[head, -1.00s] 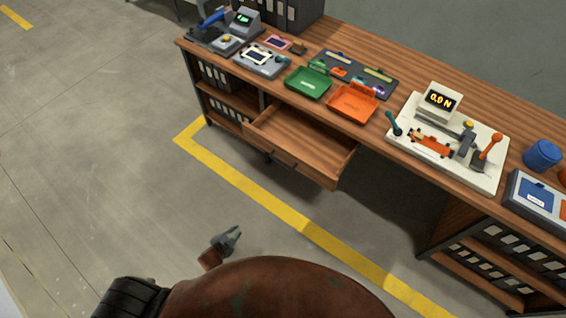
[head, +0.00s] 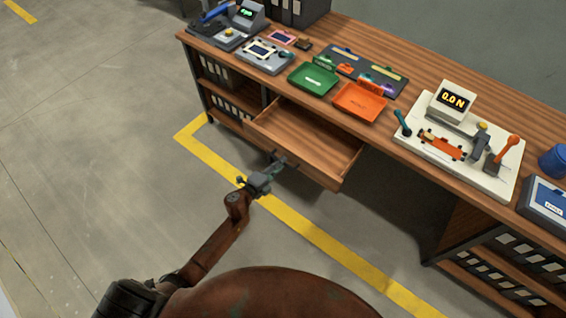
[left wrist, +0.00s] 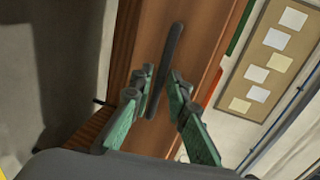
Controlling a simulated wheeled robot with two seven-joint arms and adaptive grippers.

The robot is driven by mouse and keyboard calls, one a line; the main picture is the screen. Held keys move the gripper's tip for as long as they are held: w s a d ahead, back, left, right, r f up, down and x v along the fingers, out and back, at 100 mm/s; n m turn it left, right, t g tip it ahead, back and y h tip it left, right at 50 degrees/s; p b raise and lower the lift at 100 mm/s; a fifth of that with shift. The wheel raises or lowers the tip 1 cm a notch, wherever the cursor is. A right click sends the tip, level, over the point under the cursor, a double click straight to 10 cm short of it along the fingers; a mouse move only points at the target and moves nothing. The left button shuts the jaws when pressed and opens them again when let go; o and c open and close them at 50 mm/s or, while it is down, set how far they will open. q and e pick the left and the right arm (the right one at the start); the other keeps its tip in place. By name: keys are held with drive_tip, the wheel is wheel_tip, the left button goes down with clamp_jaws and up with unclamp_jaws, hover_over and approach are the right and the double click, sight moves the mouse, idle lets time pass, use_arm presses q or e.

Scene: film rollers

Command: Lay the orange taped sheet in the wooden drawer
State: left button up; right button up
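The wooden drawer (head: 312,137) is pulled out under the table's front edge and looks empty. My left gripper (head: 276,167) is in front of the drawer's face in the head view. In the left wrist view, my left gripper (left wrist: 162,78) has its green fingers open, one on each side of the dark drawer handle (left wrist: 168,60). I cannot tell whether they touch it. A small orange piece (head: 346,68) lies by the dark mat, but I cannot tell whether it is the orange taped sheet. My right gripper is out of view.
A green tray (head: 314,79) and an orange tray (head: 360,101) sit on the table above the drawer. The dark mat (head: 362,62) lies behind them. A white tester (head: 490,175) stands to the right. The floor in front is clear.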

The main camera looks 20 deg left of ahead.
use_arm(q)
drive_tip(key=shift+w+d+f, duration=0.2)
drive_tip(key=shift+w+d, duration=0.05)
drive_tip(key=shift+w, duration=0.35)
drive_tip(key=shift+c, duration=0.6)
clamp_jaws()
